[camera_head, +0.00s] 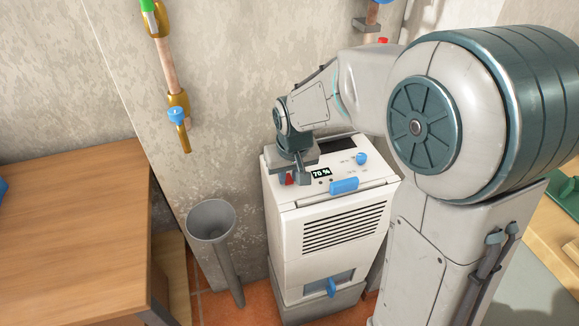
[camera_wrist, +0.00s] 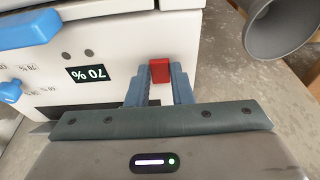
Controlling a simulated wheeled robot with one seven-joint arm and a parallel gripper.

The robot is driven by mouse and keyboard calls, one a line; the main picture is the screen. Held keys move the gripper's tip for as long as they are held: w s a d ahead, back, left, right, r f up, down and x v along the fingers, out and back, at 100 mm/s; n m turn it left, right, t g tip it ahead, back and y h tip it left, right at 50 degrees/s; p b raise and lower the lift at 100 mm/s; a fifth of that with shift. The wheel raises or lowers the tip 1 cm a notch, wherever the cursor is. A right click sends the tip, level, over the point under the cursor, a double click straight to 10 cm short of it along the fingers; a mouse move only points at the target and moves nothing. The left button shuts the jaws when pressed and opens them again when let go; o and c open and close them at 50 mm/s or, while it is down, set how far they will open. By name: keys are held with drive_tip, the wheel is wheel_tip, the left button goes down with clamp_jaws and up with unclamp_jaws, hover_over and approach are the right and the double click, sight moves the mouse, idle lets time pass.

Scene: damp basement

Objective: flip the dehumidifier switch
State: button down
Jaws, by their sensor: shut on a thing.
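The white dehumidifier (camera_head: 334,226) stands against the wall in the head view, with a lit display (camera_head: 321,173) reading 70 %. Its red switch (camera_head: 289,180) is on the left of the top panel, partly hidden by my gripper (camera_head: 297,181). In the wrist view, the red switch (camera_wrist: 160,71) sits between the blue-grey fingertips of my gripper (camera_wrist: 160,84), which are closed in on it from both sides. The display (camera_wrist: 87,74) appears upside down beside it. Which way the switch is tilted is hard to tell.
A blue knob (camera_head: 361,158) and a blue handle (camera_head: 344,186) are on the dehumidifier's top. A grey funnel with a pipe (camera_head: 212,220) stands just left of it. A wooden table (camera_head: 75,235) fills the left side. A pipe with a blue valve (camera_head: 178,115) hangs on the wall.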

sight(289, 182)
drive_tip(key=shift+w+r+g+p, duration=0.2)
drive_tip(key=shift+r+g+p, duration=0.15)
drive_tip(key=shift+p, duration=0.55)
drive_tip(key=shift+w+a+f+g+h+p, duration=0.1)
drive_tip(key=shift+f+g+h+p, duration=0.15)
drive_tip(key=shift+g+p, duration=0.25)
drive_tip(key=c, duration=1.3)
unclamp_jaws()
drive_tip(key=r, duration=0.9)
drive_tip(key=s+r+p, duration=0.1)
drive_tip(key=r, duration=0.3)
drive_tip(key=shift+r, duration=0.4)
